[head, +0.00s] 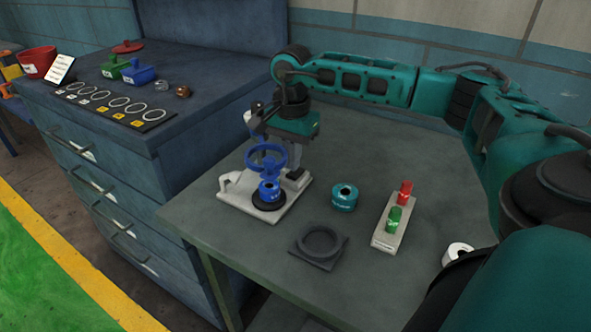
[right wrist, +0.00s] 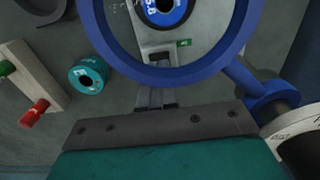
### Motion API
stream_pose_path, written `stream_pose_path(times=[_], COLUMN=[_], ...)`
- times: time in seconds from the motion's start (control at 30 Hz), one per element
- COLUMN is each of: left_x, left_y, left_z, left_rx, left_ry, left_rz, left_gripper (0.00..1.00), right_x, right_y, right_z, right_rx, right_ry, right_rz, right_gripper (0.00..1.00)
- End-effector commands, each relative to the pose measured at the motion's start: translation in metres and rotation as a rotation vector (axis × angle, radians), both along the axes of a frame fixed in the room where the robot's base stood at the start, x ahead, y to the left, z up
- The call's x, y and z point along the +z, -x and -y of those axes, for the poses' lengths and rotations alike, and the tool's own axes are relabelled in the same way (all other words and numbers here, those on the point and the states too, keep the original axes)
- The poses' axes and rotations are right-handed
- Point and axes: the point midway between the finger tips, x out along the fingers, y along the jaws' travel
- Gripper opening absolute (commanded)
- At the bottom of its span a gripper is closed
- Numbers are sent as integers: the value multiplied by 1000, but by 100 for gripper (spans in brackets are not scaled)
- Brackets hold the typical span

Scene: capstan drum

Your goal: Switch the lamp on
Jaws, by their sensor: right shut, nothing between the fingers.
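A blue ring (head: 266,157) on a blue arm stands over a pale base plate (head: 236,202); it looks like a ring lamp, but I cannot tell whether it is lit. In the right wrist view the ring (right wrist: 172,77) is large and close. A blue drum (head: 269,190) sits under it on the plate; the drum also shows in the right wrist view (right wrist: 181,12). A small green mark (right wrist: 184,42) shows on the plate. My right gripper (head: 295,178) is shut and empty, pointing down beside the ring. Its fingertips (right wrist: 156,92) appear beyond the ring's edge. My left gripper is out of view.
A teal drum (head: 344,197), a dark square holder (head: 319,245) and a block (head: 384,241) with red and green pegs are on the table. A white roll (head: 458,254) lies at the right. A cabinet (head: 110,180) stands left.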

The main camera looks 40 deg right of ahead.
Motion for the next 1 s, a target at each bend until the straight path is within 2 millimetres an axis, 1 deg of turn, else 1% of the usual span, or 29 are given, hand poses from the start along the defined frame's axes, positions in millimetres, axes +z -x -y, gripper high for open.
stream_pose_path(times=[0.27, 1.0], left_x=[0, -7], left_y=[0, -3], left_z=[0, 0], left_rx=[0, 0], left_ry=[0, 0], left_rz=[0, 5], left_gripper=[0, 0], right_x=[-1, -12], right_y=[0, 0], right_z=[0, 0], right_rx=[0, 0], right_ry=[0, 0], right_rz=[0, 0], right_gripper=[0, 0])
